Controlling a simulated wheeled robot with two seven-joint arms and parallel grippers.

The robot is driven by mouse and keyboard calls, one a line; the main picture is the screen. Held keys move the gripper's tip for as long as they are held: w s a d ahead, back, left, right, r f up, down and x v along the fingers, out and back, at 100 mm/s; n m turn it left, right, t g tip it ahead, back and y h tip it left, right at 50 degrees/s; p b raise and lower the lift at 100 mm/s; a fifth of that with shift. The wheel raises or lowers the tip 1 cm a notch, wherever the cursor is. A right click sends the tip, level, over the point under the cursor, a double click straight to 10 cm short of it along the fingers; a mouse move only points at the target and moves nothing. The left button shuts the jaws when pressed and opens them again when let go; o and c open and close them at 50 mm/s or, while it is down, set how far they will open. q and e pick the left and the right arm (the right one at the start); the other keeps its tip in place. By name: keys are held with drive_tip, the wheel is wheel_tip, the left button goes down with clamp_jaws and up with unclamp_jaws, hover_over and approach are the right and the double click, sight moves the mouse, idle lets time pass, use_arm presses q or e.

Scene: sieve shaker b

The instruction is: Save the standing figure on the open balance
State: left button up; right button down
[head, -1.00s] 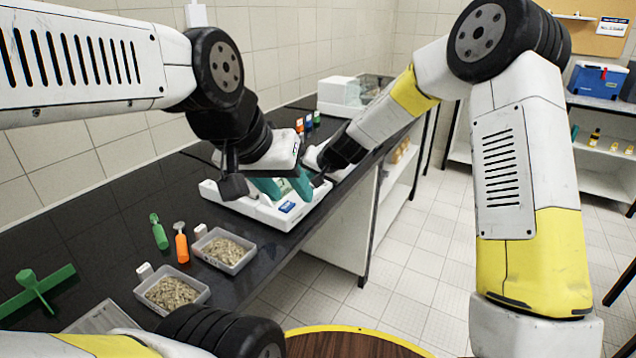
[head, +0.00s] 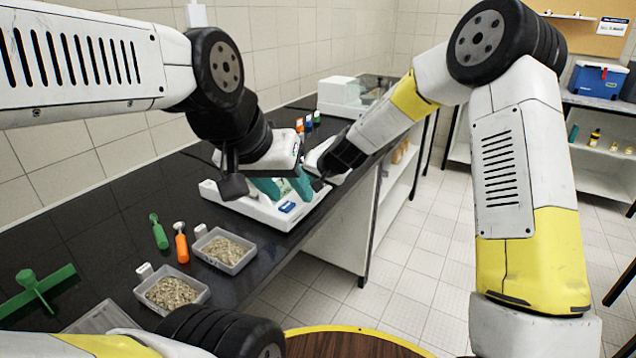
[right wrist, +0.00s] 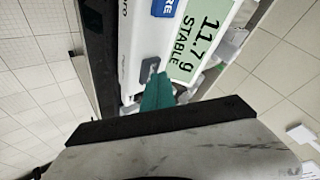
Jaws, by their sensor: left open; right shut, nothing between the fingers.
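The open balance (head: 215,195) is a white, low device on the black bench in the head view. A blue label (head: 287,207) shows on its front. A blue label ending in "RE" (right wrist: 166,6) and a small grey key (right wrist: 150,68) lie beside the display. My right gripper (right wrist: 157,90) is shut and empty, its teal tip close to the grey key; I cannot tell if they touch. My left gripper (head: 284,188) is open above the balance, covering much of it in the head view.
Two trays of grainy material (head: 225,262) (head: 172,308) stand near the front bench edge. A second white device (head: 342,92) stands farther back.

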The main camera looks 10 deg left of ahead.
drive_tip(key=shift+f, duration=0.25)
drive_tip(key=shift+r, duration=0.1)
idle(0.4)
drive_tip(key=shift+r, duration=0.8)
drive_tip(key=shift+r, duration=2.5)
drive_tip(key=shift+r, duration=0.1)
